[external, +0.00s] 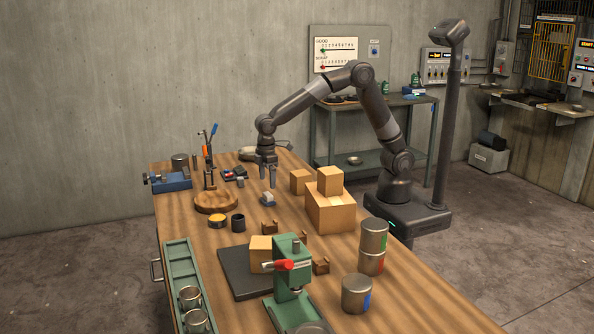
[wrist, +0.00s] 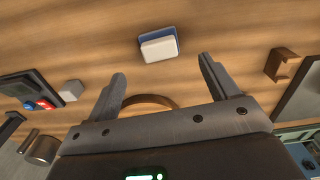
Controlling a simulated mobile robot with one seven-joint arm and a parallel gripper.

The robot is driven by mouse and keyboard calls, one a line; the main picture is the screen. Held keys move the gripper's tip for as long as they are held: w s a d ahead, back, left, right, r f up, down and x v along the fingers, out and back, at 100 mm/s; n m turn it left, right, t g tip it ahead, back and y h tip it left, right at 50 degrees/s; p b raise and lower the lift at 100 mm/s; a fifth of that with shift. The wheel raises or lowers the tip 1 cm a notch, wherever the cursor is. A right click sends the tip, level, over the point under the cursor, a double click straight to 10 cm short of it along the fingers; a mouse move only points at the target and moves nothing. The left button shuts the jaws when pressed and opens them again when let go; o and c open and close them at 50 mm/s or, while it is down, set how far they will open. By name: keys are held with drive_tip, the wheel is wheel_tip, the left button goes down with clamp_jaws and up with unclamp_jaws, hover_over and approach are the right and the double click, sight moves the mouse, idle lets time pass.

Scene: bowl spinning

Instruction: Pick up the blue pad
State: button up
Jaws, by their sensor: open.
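A small block with a blue layer and a white layer, apparently the blue pad (wrist: 151,34), lies on the wooden table. In the wrist view its white face is nearest me and a blue edge shows behind it. In the external view the pad (external: 268,200) sits near the middle of the table, just below my gripper (external: 267,184). My gripper is open and empty, pointing down above the table. In the wrist view the pad lies beyond the fingertips, roughly centred between the fingers and apart from both.
A round wooden stand (external: 215,201) with an upright post is left of the pad. A dark tray (wrist: 30,88) holds red and blue pieces beside a small grey cube (wrist: 71,91). Cardboard boxes (external: 329,212) stand to the right. A wooden bracket (external: 269,228) is nearer the camera.

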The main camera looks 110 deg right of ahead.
sight(266, 194)
drive_tip(key=f, duration=0.7)
drive_tip(key=shift+w+f, duration=0.2)
drive_tip(key=shift+w, duration=0.15)
drive_tip(key=shift+c, duration=0.2)
drive_tip(key=c, duration=1)
drive_tip(key=shift+r, duration=0.1)
